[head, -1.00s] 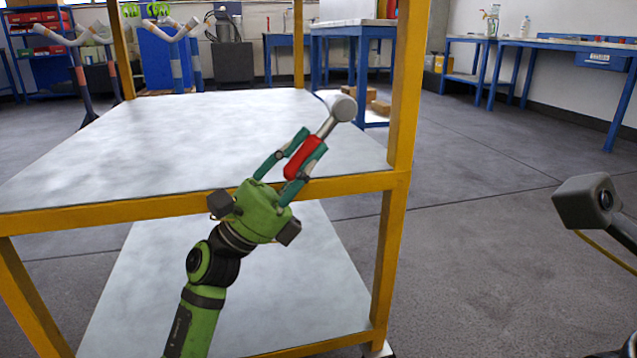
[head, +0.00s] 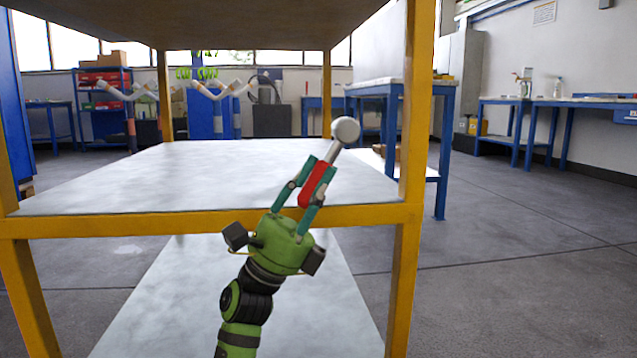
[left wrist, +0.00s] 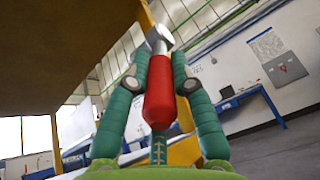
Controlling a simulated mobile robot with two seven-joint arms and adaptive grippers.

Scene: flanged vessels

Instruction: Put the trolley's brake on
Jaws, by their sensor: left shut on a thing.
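The trolley (head: 150,223) has a yellow frame and pale shelves and fills the left and middle of the head view. Its wheels and brake are out of the picture. My left gripper (head: 315,178) is in front of the trolley, overlapping its middle shelf edge in the head view. It is shut on the red handle of a mallet-like tool (head: 345,130) with a grey round head. In the left wrist view the red handle (left wrist: 159,100) lies between the two green fingers, head pointing away. My right gripper is not in view.
A trolley post (head: 409,150) stands just right of the tool. Blue workbenches (head: 560,104) stand along the right wall, and a blue table (head: 395,92) stands behind the trolley. Open grey floor (head: 510,260) lies to the right. The middle shelf (head: 180,180) is bare.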

